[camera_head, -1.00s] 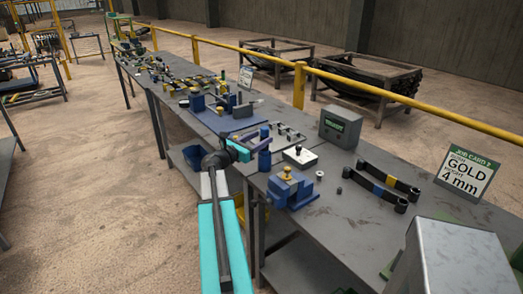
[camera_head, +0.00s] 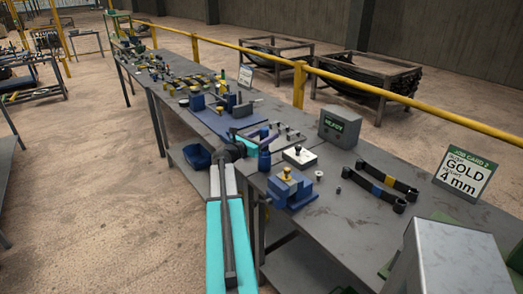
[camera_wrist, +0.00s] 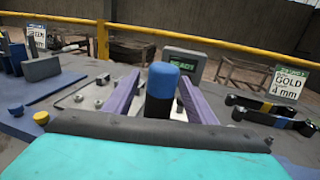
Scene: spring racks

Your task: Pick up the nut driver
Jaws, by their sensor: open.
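My gripper (camera_wrist: 158,78) is open, one finger on each side of the cylinder in the picture. In the head view my gripper (camera_head: 262,138) is close to it. Whether the fingers touch it I cannot tell. Its lower end is hidden by my gripper body in the wrist view.
A grey box with a green screen (camera_head: 340,127) is behind. A rack of small parts (camera_head: 284,133) lies just beyond the gripper. Bare bench (camera_head: 345,225) is at front right.

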